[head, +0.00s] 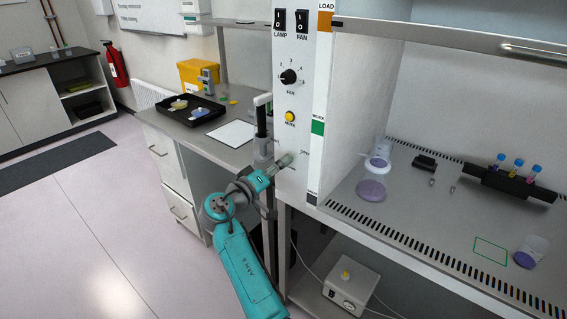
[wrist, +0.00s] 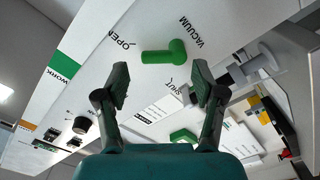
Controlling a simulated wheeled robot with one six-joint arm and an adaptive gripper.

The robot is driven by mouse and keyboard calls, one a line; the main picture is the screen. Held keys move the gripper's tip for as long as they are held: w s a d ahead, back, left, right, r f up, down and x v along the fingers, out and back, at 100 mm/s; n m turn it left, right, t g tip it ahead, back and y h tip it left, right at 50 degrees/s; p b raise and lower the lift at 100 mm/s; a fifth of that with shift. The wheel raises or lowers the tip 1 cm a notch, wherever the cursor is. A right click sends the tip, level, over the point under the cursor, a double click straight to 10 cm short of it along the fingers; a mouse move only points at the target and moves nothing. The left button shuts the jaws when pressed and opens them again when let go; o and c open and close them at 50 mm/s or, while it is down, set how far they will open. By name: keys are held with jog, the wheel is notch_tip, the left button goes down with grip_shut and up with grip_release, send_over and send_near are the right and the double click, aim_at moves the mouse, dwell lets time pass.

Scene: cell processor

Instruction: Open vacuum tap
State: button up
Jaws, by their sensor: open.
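In the head view my gripper (head: 284,161) is at the lower part of the white control panel; the tap cannot be made out there.
The control panel (head: 299,105) carries LAMP and FAN switches, a black fan knob (head: 289,77) and a yellow MUTE button (head: 290,116). The cabinet's work surface (head: 420,215) is at right, holding flasks and a tube rack. A side bench (head: 195,121) stands behind my arm.

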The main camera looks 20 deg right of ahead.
jog(key=v, duration=0.9)
